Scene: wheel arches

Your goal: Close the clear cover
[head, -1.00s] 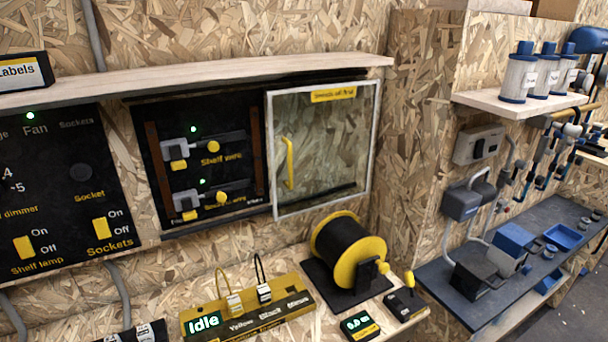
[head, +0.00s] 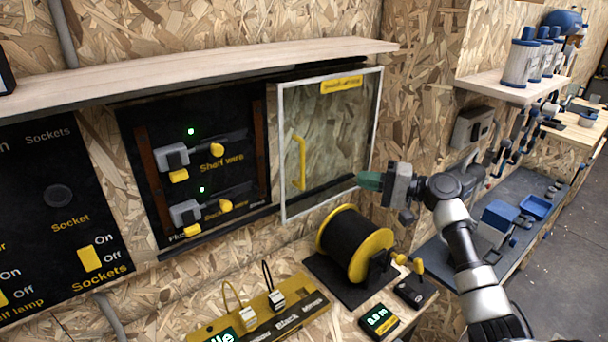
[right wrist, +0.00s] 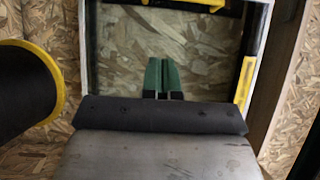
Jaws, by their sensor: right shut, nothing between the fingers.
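The clear cover (head: 335,140) is a see-through pane in a pale frame, standing to the right of the black switch panel (head: 225,130) and leaving its switches uncovered. Its yellow upright handle (head: 300,162) is near the left edge. My right gripper (head: 362,181) is shut and empty, with green fingertips pointing left by the cover's lower right corner; I cannot tell whether they touch it. My left gripper is not in view.
A black and yellow spool (head: 355,245) stands on the bench below the cover, close under my right gripper. A wooden shelf (head: 220,72) runs above the panel. A side shelf with canisters (head: 520,65) is at right.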

